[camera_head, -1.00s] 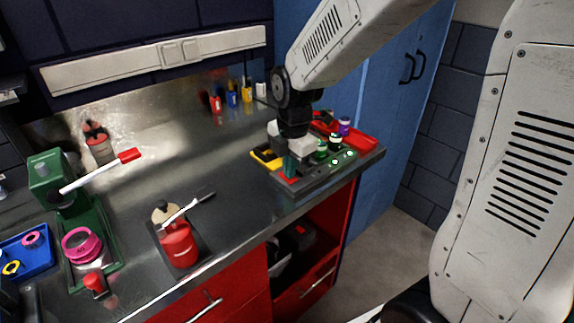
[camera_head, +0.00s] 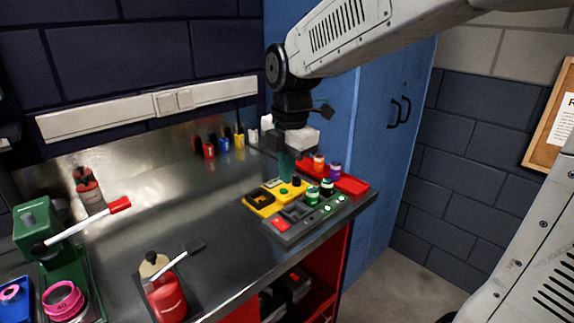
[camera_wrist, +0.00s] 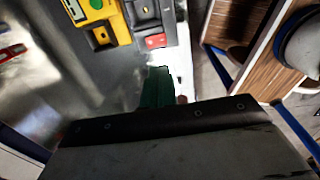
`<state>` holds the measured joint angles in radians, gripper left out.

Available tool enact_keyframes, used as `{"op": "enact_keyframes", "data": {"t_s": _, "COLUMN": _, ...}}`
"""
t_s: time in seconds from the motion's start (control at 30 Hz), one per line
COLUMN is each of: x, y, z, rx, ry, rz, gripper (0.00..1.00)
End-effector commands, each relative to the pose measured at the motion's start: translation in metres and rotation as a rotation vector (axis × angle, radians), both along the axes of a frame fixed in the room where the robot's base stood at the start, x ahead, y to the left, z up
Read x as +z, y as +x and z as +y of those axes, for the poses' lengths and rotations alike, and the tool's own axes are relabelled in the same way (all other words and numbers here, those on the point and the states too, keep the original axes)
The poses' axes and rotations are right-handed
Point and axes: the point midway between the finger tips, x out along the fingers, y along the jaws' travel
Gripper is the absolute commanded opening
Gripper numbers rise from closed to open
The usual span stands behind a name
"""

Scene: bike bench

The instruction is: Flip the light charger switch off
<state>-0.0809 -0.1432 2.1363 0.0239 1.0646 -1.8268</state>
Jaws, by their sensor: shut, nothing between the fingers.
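The charger (camera_head: 290,237) is a dark grey block at the bench's front right edge. A red switch (camera_head: 281,224) sits at its left end; I cannot tell which way it is tipped. Small green lights (camera_head: 327,209) glow along its front right side. My gripper (camera_head: 287,178), with green fingers, is shut and empty, above and behind the switch, apart from it. In the wrist view the shut fingers (camera_wrist: 158,75) point toward the red switch (camera_wrist: 155,41), with a gap between. Part of the charger (camera_wrist: 146,14) shows at the top there.
A yellow tray (camera_head: 259,208) lies left of the charger, and a red tray (camera_head: 354,186) with small bottles lies behind it. A red bottle (camera_head: 168,299) and a green press (camera_head: 38,228) stand farther left. The middle of the bench is clear.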

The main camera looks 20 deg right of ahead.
Motion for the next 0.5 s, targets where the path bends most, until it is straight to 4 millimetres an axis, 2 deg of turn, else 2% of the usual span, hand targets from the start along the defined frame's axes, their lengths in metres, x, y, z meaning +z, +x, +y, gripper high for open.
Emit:
{"op": "enact_keyframes", "data": {"t_s": 0.17, "x": 0.0115, "y": -0.0016, "z": -0.0006, "rx": 0.0, "ry": 0.0, "rz": 0.001, "gripper": 0.0}}
{"op": "enact_keyframes", "data": {"t_s": 0.5, "x": 0.0123, "y": 0.0002, "z": -0.0008, "rx": 0.0, "ry": 0.001, "rz": -0.003, "gripper": 0.0}}
